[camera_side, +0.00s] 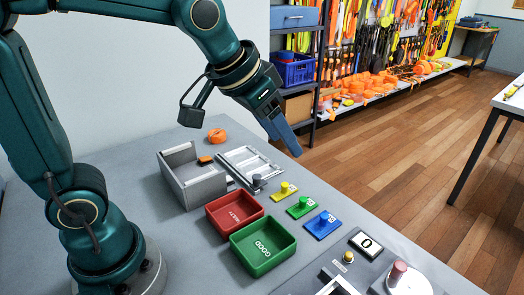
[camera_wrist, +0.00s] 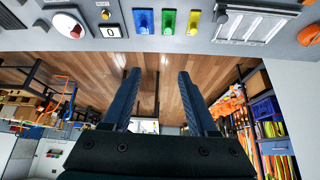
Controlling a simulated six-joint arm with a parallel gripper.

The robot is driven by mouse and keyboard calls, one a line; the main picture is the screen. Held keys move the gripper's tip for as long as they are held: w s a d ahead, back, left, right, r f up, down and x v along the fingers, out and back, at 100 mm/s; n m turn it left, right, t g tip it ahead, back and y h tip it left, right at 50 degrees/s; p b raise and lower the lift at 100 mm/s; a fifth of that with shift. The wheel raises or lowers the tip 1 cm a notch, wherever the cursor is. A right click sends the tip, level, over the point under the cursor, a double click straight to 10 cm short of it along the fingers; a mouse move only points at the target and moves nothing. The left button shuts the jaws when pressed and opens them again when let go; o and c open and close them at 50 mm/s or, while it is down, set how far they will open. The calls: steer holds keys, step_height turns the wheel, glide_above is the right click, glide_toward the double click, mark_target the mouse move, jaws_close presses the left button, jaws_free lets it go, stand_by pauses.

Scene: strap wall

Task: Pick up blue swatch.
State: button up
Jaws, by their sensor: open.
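The blue swatch (camera_side: 322,223) is a small flat plate with a round blue knob, lying on the grey table at the right end of a row with a green swatch (camera_side: 300,207) and a yellow swatch (camera_side: 284,190). The blue swatch also shows at the top of the wrist view (camera_wrist: 143,20). My gripper (camera_side: 294,150) is raised above and beyond the row, apart from every swatch. In the wrist view its two dark fingers (camera_wrist: 159,75) stand wide apart with nothing between them.
A red tray (camera_side: 208,218) and a green tray (camera_side: 234,250) marked GOOD sit beside the swatches. A grey open box (camera_side: 205,187), a slotted panel (camera_side: 245,160) and an orange roll (camera_side: 217,135) lie farther back. A counter display (camera_side: 366,242) and a dial stand at the front right.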

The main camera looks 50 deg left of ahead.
steer(key=w+d+f+g, duration=0.1)
steer(key=w+d+f, duration=0.2)
steer(key=w+f, duration=0.25)
steer(key=m+g, duration=0.1)
glide_above(324, 216)
steer(key=a, duration=0.1)
step_height(324, 216, down, 4)
steer(key=shift+g, duration=0.6)
steer(key=f, duration=0.1)
steer(key=s+f, duration=0.1)
steer(key=f, duration=0.2)
steer(key=shift+s+d+f, duration=0.15)
steer(key=shift+s+d, duration=0.05)
steer(key=shift+d, duration=0.05)
steer(key=shift+x, duration=2.5)
steer(key=shift+s, duration=0.1)
jaws_close()
